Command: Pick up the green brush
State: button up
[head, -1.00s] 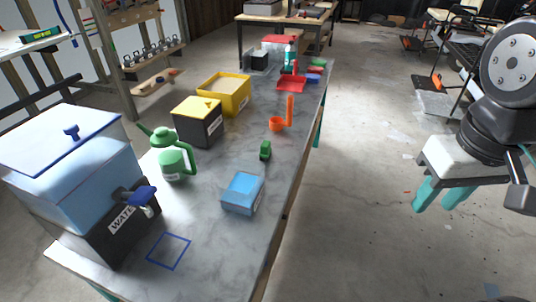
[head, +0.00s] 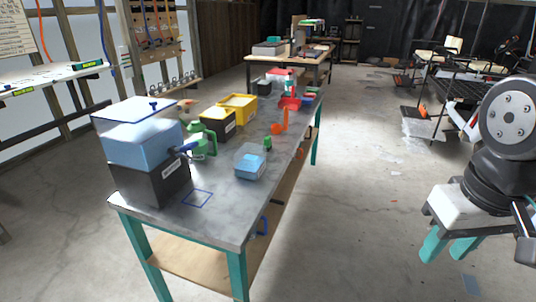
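A small green object (head: 267,142) stands on the grey table top (head: 222,215), behind the blue box. It may be the green brush, but it is too small to make out bristles. My gripper (head: 447,250) hangs at the right over the floor, well away from the table. Its two teal fingers are apart with nothing between them.
Near it are a light-blue box (head: 249,166), a green watering can (head: 201,144), an orange item (head: 280,125) and black (head: 216,126) and yellow (head: 238,107) bins. A blue water tank (head: 143,147) stands at the near left corner.

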aim_at(267, 142)
jog(key=z, duration=0.6)
jog(key=i, duration=0.8)
jog(key=z, duration=0.6)
jog(key=i, duration=1.15)
jog(key=u, duration=0.6)
jog(key=i, duration=0.75)
jog(key=u, duration=1.3)
jog(key=i, duration=0.45)
jog(key=u, duration=0.4)
